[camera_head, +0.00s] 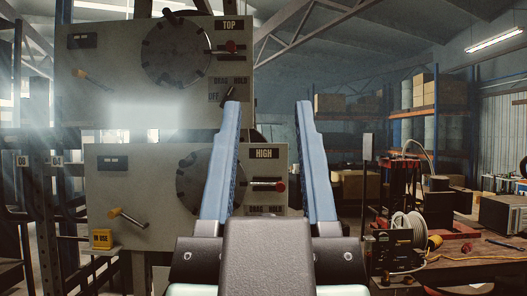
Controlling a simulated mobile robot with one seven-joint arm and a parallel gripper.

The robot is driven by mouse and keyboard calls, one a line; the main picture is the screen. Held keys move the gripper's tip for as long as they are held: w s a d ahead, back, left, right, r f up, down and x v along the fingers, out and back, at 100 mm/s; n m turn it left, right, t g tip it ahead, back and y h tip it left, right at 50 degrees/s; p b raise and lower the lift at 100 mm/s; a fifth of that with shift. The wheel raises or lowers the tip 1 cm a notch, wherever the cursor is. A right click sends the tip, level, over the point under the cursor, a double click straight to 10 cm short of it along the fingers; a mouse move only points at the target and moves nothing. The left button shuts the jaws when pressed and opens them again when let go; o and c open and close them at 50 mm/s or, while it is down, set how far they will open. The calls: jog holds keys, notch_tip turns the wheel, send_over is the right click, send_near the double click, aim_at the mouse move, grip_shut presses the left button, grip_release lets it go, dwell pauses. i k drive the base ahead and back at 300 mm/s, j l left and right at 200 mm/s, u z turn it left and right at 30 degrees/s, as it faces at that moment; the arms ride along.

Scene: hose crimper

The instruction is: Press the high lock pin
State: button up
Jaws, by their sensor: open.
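The lower grey panel (130,190) carries a "HIGH" label (264,154). Below the label is a short metal rod with a red knob (280,186), which looks like the high lock pin. It points right and shows in the gap between my fingers. My gripper (268,104) is open and empty, its two blue fingers pointing up and forward in front of the panel. Its left finger hides part of the dark round dial (195,182). The distance from the fingers to the pin cannot be told.
The upper panel (100,110), labelled "TOP", has a similar dial and red knob (231,47). Handles (125,217) stick out of both panels at left. A yellow "IN USE" block (102,239) sits at lower left. A cluttered workbench (480,265) stands at right.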

aim_at(280, 187)
jog(key=i+l, duration=0.2)
jog(key=i, duration=0.25)
jog(key=i+l, duration=0.2)
jog(key=i, duration=0.2)
